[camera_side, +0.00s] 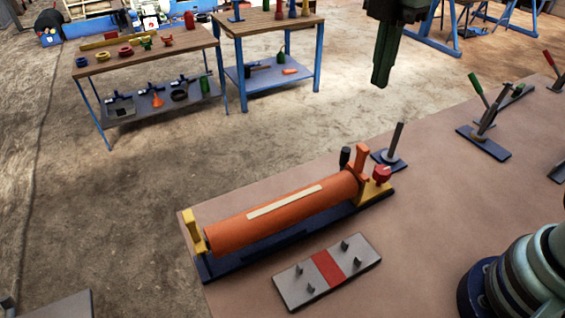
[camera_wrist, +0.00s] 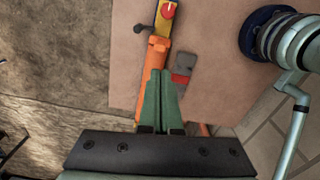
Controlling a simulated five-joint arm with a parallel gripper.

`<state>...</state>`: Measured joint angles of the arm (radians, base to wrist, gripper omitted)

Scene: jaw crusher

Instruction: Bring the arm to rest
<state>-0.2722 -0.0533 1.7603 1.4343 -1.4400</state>
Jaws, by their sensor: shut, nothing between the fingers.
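My gripper (camera_side: 381,78) hangs in the air at the top of the side view, above and behind the table, with its green fingers pointing down. In the wrist view my gripper (camera_wrist: 160,76) shows two green fingers lying together, with nothing between them. The fingers hide part of an orange cylinder (camera_wrist: 153,62) below them. My arm's base stands at the lower right of the side view. The links between base and gripper are mostly out of view.
The orange cylinder (camera_side: 275,218) lies on a dark blue base with yellow end brackets. A grey plate with a red stripe (camera_side: 327,269) and short pegs lies in front. A post (camera_side: 396,143) and several lever fixtures (camera_side: 484,141) stand to the right. Workbenches stand behind.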

